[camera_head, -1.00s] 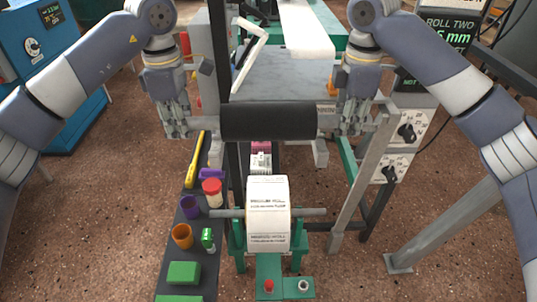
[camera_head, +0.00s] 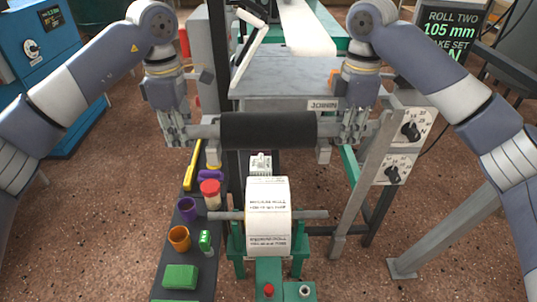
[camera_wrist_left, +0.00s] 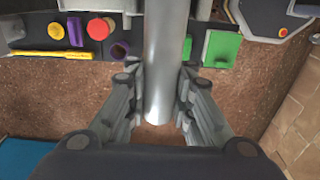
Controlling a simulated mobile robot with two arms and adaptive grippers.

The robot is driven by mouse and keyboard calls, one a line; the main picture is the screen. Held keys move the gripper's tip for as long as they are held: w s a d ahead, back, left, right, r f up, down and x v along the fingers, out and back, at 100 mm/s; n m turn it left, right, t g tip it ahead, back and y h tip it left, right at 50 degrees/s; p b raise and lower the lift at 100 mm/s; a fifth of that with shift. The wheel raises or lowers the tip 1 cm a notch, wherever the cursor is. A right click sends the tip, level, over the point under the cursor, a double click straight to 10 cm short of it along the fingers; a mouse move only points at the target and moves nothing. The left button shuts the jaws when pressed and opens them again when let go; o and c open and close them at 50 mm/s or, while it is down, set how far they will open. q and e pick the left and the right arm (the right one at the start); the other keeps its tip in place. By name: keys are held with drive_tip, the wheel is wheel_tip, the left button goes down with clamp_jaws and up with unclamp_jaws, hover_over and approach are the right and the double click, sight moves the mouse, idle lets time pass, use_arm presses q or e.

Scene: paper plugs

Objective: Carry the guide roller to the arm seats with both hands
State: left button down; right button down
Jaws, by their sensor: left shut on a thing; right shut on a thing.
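The guide roller (camera_head: 268,129) is a black cylinder with grey shaft ends, held level in the middle of the head view. My left gripper (camera_head: 180,138) is shut on its left shaft end. My right gripper (camera_head: 352,136) is shut on its right shaft end. In the left wrist view the bare metal shaft (camera_wrist_left: 166,70) runs between the fingers of my left gripper (camera_wrist_left: 160,110). I cannot pick out the arm seats for certain; a grey post (camera_head: 362,185) stands below and right of the roller.
A white printed paper roll (camera_head: 268,215) sits on a green stand below the roller. A dark shelf (camera_head: 196,250) at left holds cups, a red-capped jar (camera_head: 210,193) and a green block (camera_head: 180,277). A grey joining table (camera_head: 285,80) stands behind. Dial boxes (camera_head: 411,125) are at right.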

use_arm(q)
drive_tip(key=shift+f+b, duration=0.55)
drive_tip(key=shift+f, duration=0.1)
use_arm(e)
drive_tip(key=shift+f, duration=0.65)
use_arm(q)
drive_tip(key=c, duration=2)
unclamp_jaws()
drive_tip(key=shift+f, duration=0.15)
use_arm(e)
drive_tip(key=c, duration=2)
unclamp_jaws()
drive_tip(key=shift+f, duration=0.1)
use_arm(q)
drive_tip(key=o, duration=0.6)
use_arm(e)
drive_tip(key=o, duration=0.6)
use_arm(q)
wheel_tip(320, 180, up, 12)
drive_tip(key=shift+r, duration=0.1)
use_arm(e)
drive_tip(key=shift+r, duration=0.2)
wheel_tip(320, 180, up, 12)
drive_tip(key=shift+f, duration=0.1)
use_arm(q)
drive_tip(key=shift+o, duration=0.3)
